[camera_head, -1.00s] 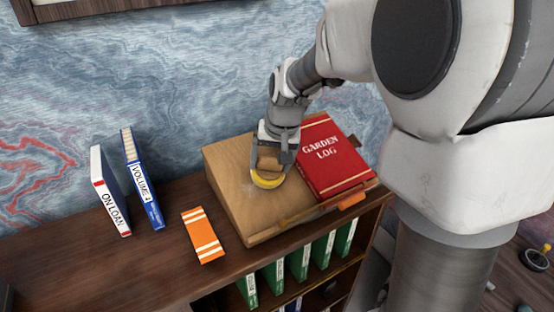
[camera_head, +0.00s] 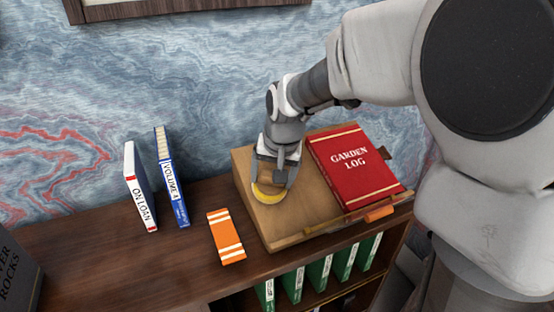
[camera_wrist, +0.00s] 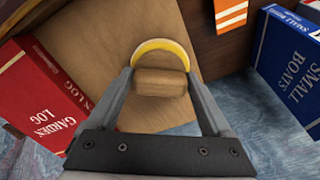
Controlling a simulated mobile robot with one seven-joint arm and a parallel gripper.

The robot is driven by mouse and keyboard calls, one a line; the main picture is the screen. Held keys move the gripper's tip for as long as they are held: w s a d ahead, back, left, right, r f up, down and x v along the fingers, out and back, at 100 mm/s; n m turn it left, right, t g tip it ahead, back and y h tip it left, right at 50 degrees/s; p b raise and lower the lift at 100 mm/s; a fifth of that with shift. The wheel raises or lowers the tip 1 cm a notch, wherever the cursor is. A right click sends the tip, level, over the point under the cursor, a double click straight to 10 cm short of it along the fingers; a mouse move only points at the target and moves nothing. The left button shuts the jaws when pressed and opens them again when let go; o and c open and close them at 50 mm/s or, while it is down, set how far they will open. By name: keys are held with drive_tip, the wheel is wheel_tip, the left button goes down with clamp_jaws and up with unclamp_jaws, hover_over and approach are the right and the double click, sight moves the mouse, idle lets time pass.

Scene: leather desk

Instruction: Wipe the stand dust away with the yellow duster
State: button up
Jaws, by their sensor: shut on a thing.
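The yellow duster (camera_head: 267,194) has a yellow rim and a wooden block handle. My gripper (camera_head: 273,178) is shut on the handle and holds the duster down at the left part of the wooden slanted stand (camera_head: 308,217). In the wrist view, the duster's handle (camera_wrist: 160,83) sits between the two fingers, with the yellow rim (camera_wrist: 162,46) curving beyond it over the stand's brown surface (camera_wrist: 95,30). I cannot make out dust on the stand now; part of its top is hidden by the gripper and duster.
The red Garden Log book (camera_head: 355,168) lies on the stand's right side. An orange object (camera_head: 380,213) lies at its front edge. Green books fill the shelf below.

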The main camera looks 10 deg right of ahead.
drive_tip(key=shift+s+a, duration=0.25)
drive_tip(key=shift+a, duration=0.3)
drive_tip(key=shift+w+d+r, duration=0.1)
drive_tip(key=shift+w+d, duration=0.1)
drive_tip(key=shift+d, duration=0.45)
drive_tip(key=shift+w+d, duration=0.25)
drive_tip(key=shift+d, duration=0.35)
drive_tip(key=shift+w+d+r, duration=0.1)
drive_tip(key=shift+w+d, duration=0.1)
drive_tip(key=shift+d, duration=0.45)
drive_tip(key=shift+w+d+f+b, duration=0.15)
drive_tip(key=shift+w+d, duration=0.25)
drive_tip(key=shift+d, duration=0.8)
drive_tip(key=shift+w+d+b, duration=0.1)
drive_tip(key=shift+w+d, duration=0.3)
drive_tip(key=shift+d, duration=0.8)
drive_tip(key=shift+w+d+f+b, duration=0.15)
drive_tip(key=shift+w+d, duration=0.25)
drive_tip(key=shift+d, duration=0.8)
drive_tip(key=shift+r, duration=0.15)
drive_tip(key=shift+p+v, duration=1.75)
drive_tip(key=shift+v, duration=1.15)
drive_tip(key=p+v, duration=0.1)
drive_tip(key=v, duration=0.2)
drive_tip(key=shift+p, duration=0.3)
